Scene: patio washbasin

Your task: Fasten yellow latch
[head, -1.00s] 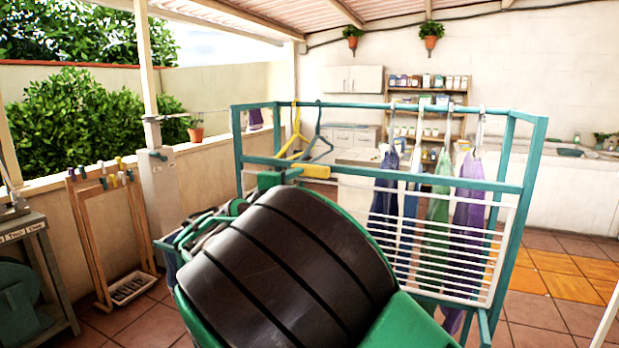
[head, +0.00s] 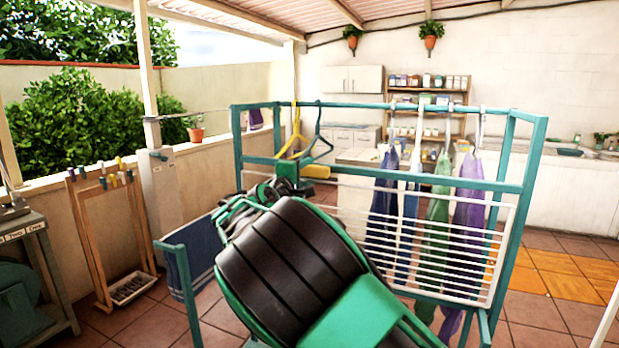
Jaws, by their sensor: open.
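My gripper (head: 287,184) is at the far end of my dark, green-trimmed arm, close to the left of the latch. It is open. Its fingers are small and partly hidden by my arm, so I cannot tell whether they touch the latch.
A white wire panel (head: 440,240) and purple, blue and green cloths fill the rack's right side. A blue towel (head: 203,255) hangs at lower left. A wooden stand (head: 100,240) is further left.

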